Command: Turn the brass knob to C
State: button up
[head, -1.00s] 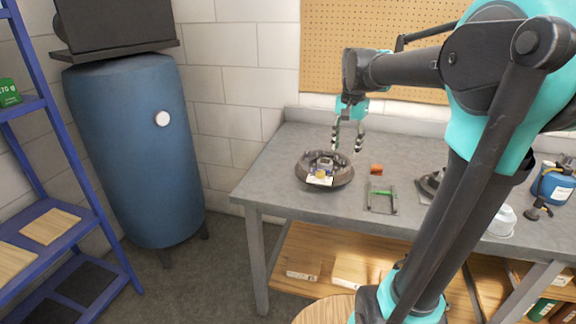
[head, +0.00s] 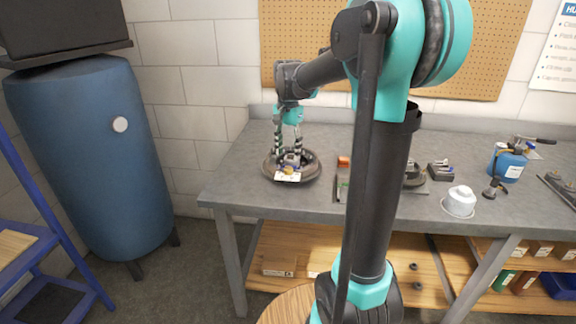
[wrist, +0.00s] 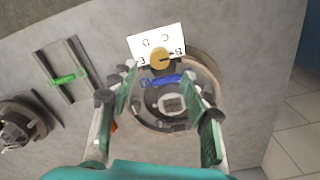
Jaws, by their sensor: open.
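The brass knob (wrist: 159,59) sits at the lower edge of a white card (wrist: 150,40) with letters, seen upside down in the wrist view; B, C, D and E can be made out. A dark line on the knob appears to point toward B. Knob and card are at the front of a round dark dish-like base (head: 309,167) on the bench. My gripper (wrist: 160,96) is open, its fingers on either side of the base's middle, apart from the knob. In the head view my gripper (head: 288,150) reaches down over the base.
A blue part and a grey square block (wrist: 172,103) stand in the base between my fingers. A metal frame with a green bar (wrist: 66,78) lies beside it on the grey bench (head: 240,175). A white cup-like thing (head: 460,200) and a blue canister (head: 507,163) are further right.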

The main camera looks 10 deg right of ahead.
aim_at(288, 168)
notch_tip(288, 168, down, 6)
jog(key=shift+r, duration=0.1)
dwell(0.4)
grip_shut()
